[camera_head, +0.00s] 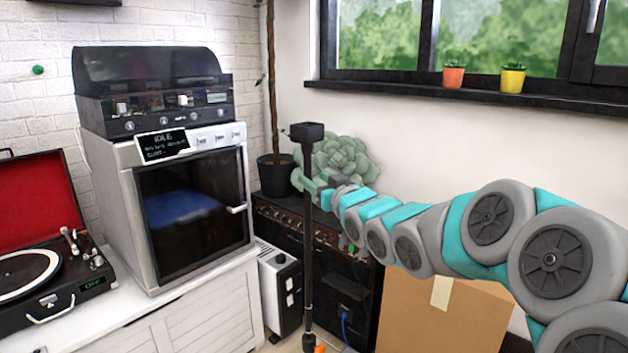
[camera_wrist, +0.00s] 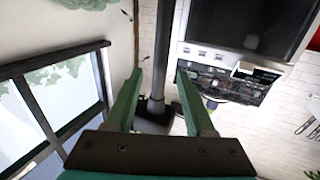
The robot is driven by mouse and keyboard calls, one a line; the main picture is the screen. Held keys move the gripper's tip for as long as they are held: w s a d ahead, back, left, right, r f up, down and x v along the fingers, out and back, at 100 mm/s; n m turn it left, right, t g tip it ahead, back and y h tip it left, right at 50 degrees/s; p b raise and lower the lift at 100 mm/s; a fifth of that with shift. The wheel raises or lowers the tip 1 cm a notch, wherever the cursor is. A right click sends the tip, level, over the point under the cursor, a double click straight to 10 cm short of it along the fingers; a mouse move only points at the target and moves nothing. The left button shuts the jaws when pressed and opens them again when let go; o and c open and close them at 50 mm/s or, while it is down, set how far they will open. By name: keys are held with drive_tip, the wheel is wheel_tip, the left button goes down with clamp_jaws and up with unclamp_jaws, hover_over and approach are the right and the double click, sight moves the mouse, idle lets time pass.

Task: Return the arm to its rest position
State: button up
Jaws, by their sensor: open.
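My arm (camera_head: 465,235) reaches in from the right in the head view, stretched out roughly level toward the middle. My green-fingered gripper (camera_head: 312,184) is at its far end, close to a dark upright pole (camera_head: 309,240) with a black block on top. In the wrist view my gripper (camera_wrist: 158,76) has its two fingers apart, with nothing gripped. The pole (camera_wrist: 163,50) shows in the gap between the fingers there; I cannot tell whether it stands between them or beyond them.
A grey machine (camera_head: 190,205) with a dark door stands on a white cabinet (camera_head: 190,320), beside a record player (camera_head: 50,285). A cardboard box (camera_head: 440,315) and a black amplifier-like unit (camera_head: 345,295) are below my arm. Potted plants (camera_head: 453,76) line the windowsill.

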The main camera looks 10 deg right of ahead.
drive_tip(key=s+f+m+g+h, duration=0.1)
drive_tip(key=s+f+g+h, duration=0.3)
drive_tip(key=s+f+g, duration=0.95)
drive_tip(key=s+a+f+g, duration=0.1)
drive_tip(key=s+f+g, duration=0.2)
drive_tip(key=s, duration=1.4)
drive_tip(key=s+a+f+m+g, duration=0.1)
drive_tip(key=s+f+g, duration=0.2)
drive_tip(key=s+f, duration=0.5)
drive_tip(key=s, duration=1)
drive_tip(key=shift+s+f+m, duration=0.2)
drive_tip(key=shift+s+m, duration=0.05)
drive_tip(key=shift+m, duration=0.05)
